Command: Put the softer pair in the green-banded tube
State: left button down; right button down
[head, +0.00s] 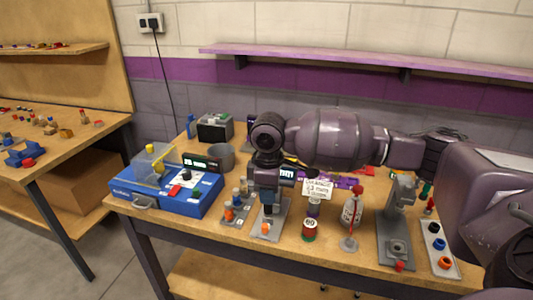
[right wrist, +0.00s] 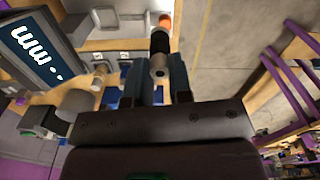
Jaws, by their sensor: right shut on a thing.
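My right gripper (head: 267,205) points down over a grey plate (head: 276,218) with an orange piece (head: 265,229) in the head view. In the right wrist view the gripper (right wrist: 157,78) is shut on a small dark cylinder with a grey end (right wrist: 160,47). An orange round piece (right wrist: 166,20) shows just past the cylinder. I cannot pick out a green-banded tube or a softer pair for certain. My left gripper is out of view.
A blue case (head: 165,195) with a clear lid stands at left. A second small plate with pegs (head: 238,211) is close beside the gripper. A white note card (head: 318,188), a red-topped bottle (head: 351,210) and a grey stand (head: 396,235) are to the right.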

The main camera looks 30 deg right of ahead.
jog(key=s+a+f+m, duration=0.4)
jog(key=a+f+m, duration=0.1)
jog(key=f, duration=0.3)
jog(key=s+a+f+m, duration=0.4)
jog(key=s+a+f, duration=0.1)
jog(key=f, duration=0.4)
jog(key=shift+s+a+f+m, duration=0.2)
jog(key=shift+s+a+m, duration=0.1)
jog(key=shift+a+m, duration=0.1)
